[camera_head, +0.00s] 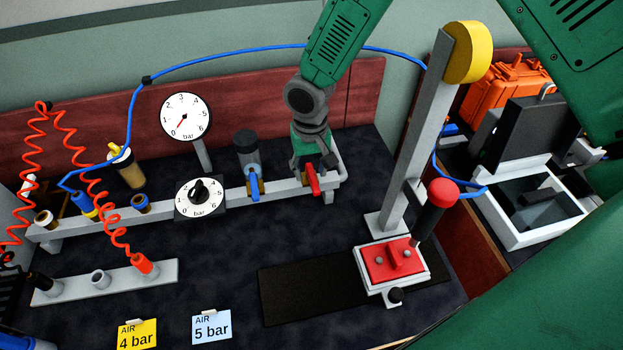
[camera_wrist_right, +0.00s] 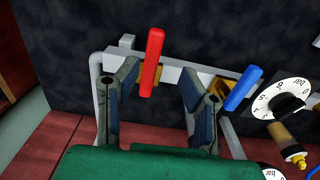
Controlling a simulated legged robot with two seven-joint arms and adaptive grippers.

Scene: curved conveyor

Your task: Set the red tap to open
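The red tap (camera_head: 313,180) sits near the right end of the grey pipe rail (camera_head: 225,198). Its lever points across the rail, toward me. My right gripper (camera_head: 315,160) is above and behind it in the head view and partly covers the tap's body. In the right wrist view the fingers of my right gripper (camera_wrist_right: 160,85) are spread and empty. The red lever (camera_wrist_right: 152,62) shows between and beyond the fingertips, closer to the left finger; I cannot tell whether it touches. My left gripper is not in view.
A blue tap (camera_head: 254,185) sits left of the red one on the same rail, close to a finger in the wrist view. A dial gauge (camera_head: 186,118) and a knob dial (camera_head: 200,198) stand further left. A grey post (camera_head: 413,130) rises at right behind a red-topped block (camera_head: 394,262).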

